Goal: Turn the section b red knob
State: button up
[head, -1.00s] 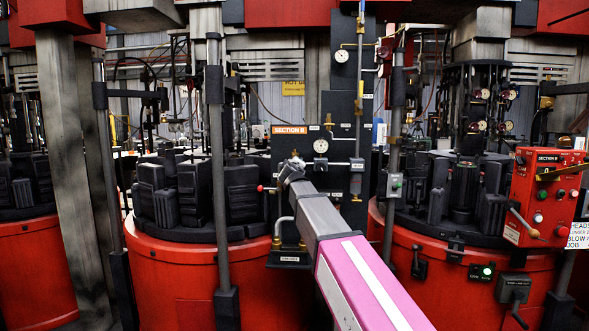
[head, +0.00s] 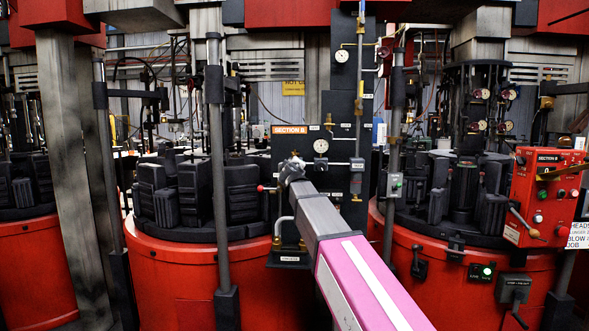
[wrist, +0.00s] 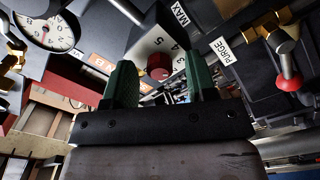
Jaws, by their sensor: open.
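The red knob (wrist: 159,67) sits on a grey dial face marked with numbers and MAX in the wrist view. My gripper (wrist: 158,62) is open, with one green finger on each side of the knob in the picture. I cannot tell whether the fingers touch it or how far ahead it lies. In the head view my gripper (head: 291,166) is at the dark panel under the orange SECTION B label (head: 290,130). The knob is not visible there, apparently hidden behind my gripper.
A red-tipped lever (wrist: 289,82) stands by the PURGE label (wrist: 222,50). A gauge (wrist: 47,32) is at the upper left of the wrist view. Black moulds (head: 186,190) stand left of the panel; a red control box (head: 545,195) is at far right.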

jog(key=s, duration=1)
jog(key=shift+s+a, duration=0.15)
jog(key=shift+s, duration=0.2)
jog(key=s+d+f+m+g+h, duration=0.1)
jog(key=d+f+m+g, duration=0.3)
jog(key=f, duration=0.6)
jog(key=s+d+f+g+h, duration=0.1)
jog(key=s+d+f+g, duration=0.1)
jog(key=d+f, duration=0.7)
jog(key=s+d+f+m+g+h, duration=0.1)
jog(key=d+f+m+g, duration=0.15)
jog(key=f, duration=0.95)
jog(key=s+d+f+m+g+y, duration=0.1)
jog(key=s+d+f+g, duration=0.3)
jog(key=s+f, duration=0.5)
jog(key=s+d+f+m+g+y, duration=0.2)
jog(key=s+d+f+m+g, duration=0.1)
jog(key=s+f, duration=0.7)
notch_tip(320, 180, down, 4)
jog(key=shift+s+d+r+g+y, duration=0.1)
jog(key=shift+s+d+g+y, duration=0.15)
jog(key=shift+d+g, duration=0.75)
